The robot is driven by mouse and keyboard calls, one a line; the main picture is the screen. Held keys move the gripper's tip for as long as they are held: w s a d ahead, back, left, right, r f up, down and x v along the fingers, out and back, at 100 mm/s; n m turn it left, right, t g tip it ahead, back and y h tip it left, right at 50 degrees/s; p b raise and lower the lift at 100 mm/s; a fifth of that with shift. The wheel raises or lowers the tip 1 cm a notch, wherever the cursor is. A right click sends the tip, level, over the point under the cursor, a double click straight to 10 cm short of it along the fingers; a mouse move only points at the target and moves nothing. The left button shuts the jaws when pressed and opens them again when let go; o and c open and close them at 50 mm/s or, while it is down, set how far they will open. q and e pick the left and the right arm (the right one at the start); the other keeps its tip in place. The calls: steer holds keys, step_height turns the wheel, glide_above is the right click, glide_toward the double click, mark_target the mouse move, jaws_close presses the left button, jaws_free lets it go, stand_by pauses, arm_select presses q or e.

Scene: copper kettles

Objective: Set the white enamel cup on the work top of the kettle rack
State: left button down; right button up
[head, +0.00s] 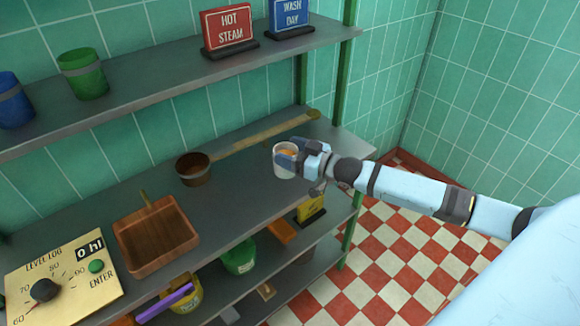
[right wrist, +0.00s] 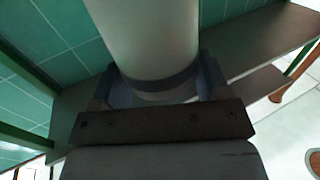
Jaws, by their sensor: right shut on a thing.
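The white enamel cup (head: 282,170) is in my right gripper (head: 296,153), at the right end of the grey work top (head: 245,185) of the kettle rack. In the right wrist view the cup (right wrist: 150,40) stands between the two fingers of the gripper (right wrist: 160,88), one on each side. The cup looks roughly upright and something orange shows at its mouth. I cannot tell whether its base touches the work top. My left gripper is not in view.
On the work top are a dark copper pot (head: 193,170) with a long handle (head: 262,134) reaching right behind the cup, a brown tray (head: 158,252) and a dial panel (head: 68,285). An upper shelf (head: 150,88) holds buckets and signs. Bare work top lies left of the cup.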

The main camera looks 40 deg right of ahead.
steer(key=shift+f, duration=2.6)
steer(key=shift+f, duration=0.15)
steer(key=o, duration=1)
steer(key=shift+c, duration=0.2)
